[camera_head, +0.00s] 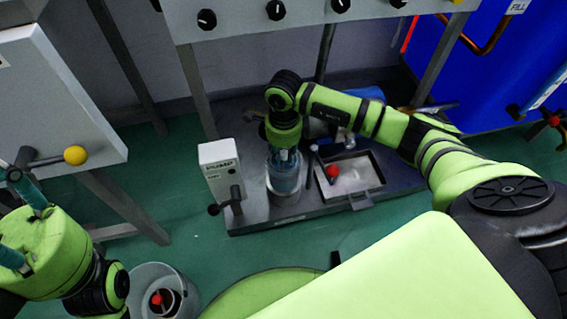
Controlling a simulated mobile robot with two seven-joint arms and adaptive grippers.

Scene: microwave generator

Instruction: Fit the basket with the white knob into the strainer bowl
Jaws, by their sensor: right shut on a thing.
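My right gripper (285,163) points down over a round grey strainer bowl (285,199) beside the white pump box. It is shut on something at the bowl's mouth. This is probably the basket with the white knob, but the fingers hide the knob and I cannot make out the basket. I cannot tell how deep it sits in the bowl. My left gripper (20,224) is at the left edge, far from the bowl. Its teal fingers stand apart, with nothing seen between them.
The pump box (220,172) with a dark lever stands just left of the bowl. A metal tray (368,172) with a red-knobbed item (332,171) lies to the right. A grey bucket (187,292) holding another red-knobbed item (157,299) is at the bottom left. A yellow-knobbed cabinet (50,105) stands left.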

